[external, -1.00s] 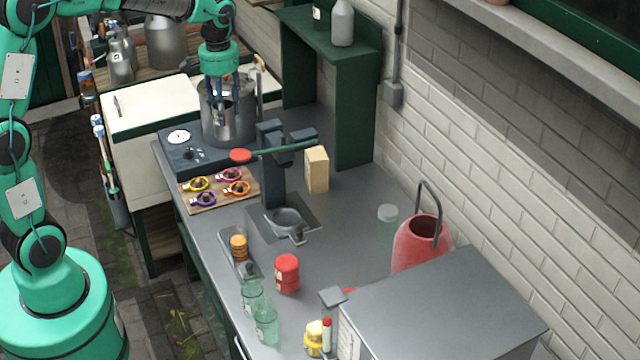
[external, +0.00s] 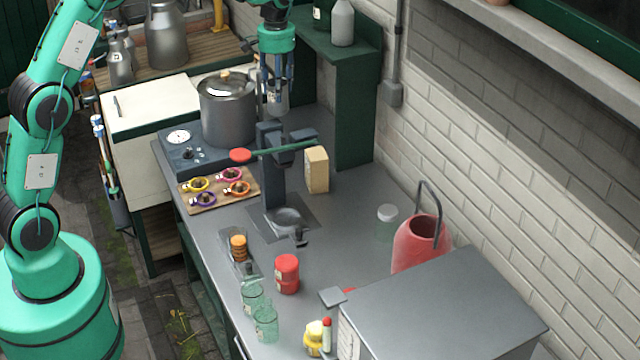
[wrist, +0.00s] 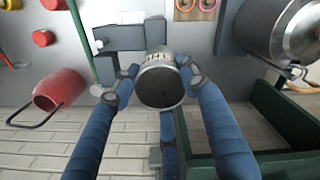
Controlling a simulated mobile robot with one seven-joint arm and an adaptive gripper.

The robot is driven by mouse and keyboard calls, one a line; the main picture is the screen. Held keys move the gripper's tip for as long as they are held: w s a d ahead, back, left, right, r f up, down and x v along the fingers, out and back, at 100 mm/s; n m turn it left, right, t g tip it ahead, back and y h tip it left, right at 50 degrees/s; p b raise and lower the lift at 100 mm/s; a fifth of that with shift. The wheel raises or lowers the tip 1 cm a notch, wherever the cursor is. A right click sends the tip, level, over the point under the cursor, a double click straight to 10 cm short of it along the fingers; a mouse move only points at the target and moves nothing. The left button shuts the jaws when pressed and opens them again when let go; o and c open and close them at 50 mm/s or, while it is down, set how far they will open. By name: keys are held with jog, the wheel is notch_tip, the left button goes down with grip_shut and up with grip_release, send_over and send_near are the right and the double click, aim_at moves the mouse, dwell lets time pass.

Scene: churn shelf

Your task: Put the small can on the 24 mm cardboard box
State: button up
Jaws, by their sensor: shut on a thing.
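In the external view the can (external: 276,106) hangs beneath my gripper (external: 275,92), in the air behind the dark press and right of the big pot. The cardboard box (external: 317,172), tan and upright, stands on the counter right of the press, lower than the can and to its right in the picture. I cannot make out the box in the wrist view.
The dark press (external: 272,165) with its green lever stands close beside the box. A green shelf (external: 352,110) rises behind the box, and a big steel pot (external: 228,112) is at the left. A red vessel (external: 418,243) stands at the right. Counter right of the press is partly clear.

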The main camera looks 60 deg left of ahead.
jog(key=w+a+f+p, duration=0.1)
jog(key=w+f+p, duration=0.1)
jog(key=w, duration=0.4)
jog(key=w+a+f+p, duration=0.1)
jog(key=w+f+p, duration=0.15)
jog(key=w, duration=0.45)
jog(key=shift+n, duration=0.4)
notch_tip(320, 180, down, 5)
jog(key=shift+s+r, duration=0.1)
notch_tip(320, 180, down, 6)
jog(key=shift+p, duration=0.35)
jog(key=shift+f, duration=0.2)
jog(key=shift+f, duration=1.85)
jog(key=shift+f, duration=0.1)
jog(key=o, duration=1.2)
